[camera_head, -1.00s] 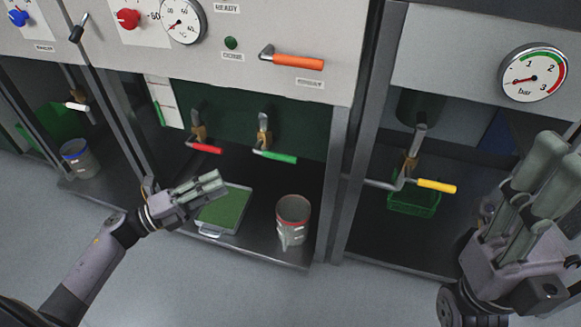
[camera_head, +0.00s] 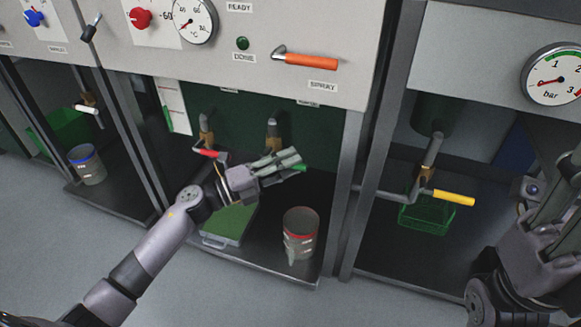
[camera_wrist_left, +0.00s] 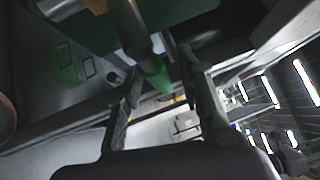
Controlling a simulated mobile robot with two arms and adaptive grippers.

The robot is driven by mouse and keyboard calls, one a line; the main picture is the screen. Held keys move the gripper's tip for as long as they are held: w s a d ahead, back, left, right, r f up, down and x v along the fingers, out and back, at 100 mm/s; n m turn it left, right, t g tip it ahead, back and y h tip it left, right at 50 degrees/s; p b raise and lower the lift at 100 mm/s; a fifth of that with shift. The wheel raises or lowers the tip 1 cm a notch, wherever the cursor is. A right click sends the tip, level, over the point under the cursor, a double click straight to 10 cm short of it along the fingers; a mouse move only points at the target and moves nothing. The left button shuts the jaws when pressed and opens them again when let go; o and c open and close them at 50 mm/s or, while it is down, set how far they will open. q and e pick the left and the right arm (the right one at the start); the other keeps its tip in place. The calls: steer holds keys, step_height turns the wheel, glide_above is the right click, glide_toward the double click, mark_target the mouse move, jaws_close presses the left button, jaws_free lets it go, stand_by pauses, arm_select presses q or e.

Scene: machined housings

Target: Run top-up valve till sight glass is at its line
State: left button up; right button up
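In the middle bay two valves hang side by side, one with a red lever (camera_head: 208,153) and one with a green lever (camera_head: 301,168). A white strip with a green mark (camera_head: 172,105) on the bay's left side may be the sight glass; its level is too small to read. My left gripper (camera_head: 293,160) is at the green lever and covers most of it. In the left wrist view the green lever (camera_wrist_left: 155,74) lies between the spread fingers, with no grip visible. My right gripper (camera_head: 566,190) is at the right edge, partly cut off.
An orange lever (camera_head: 309,61) is on the panel above. A yellow-handled valve (camera_head: 452,198) and green basket (camera_head: 426,214) are in the right bay.

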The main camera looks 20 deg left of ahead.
arm_select(q)
steer(key=shift+w+d, duration=0.25)
steer(key=shift+w, duration=0.05)
steer(key=shift+c, duration=0.2)
jaws_close()
stand_by(0.6)
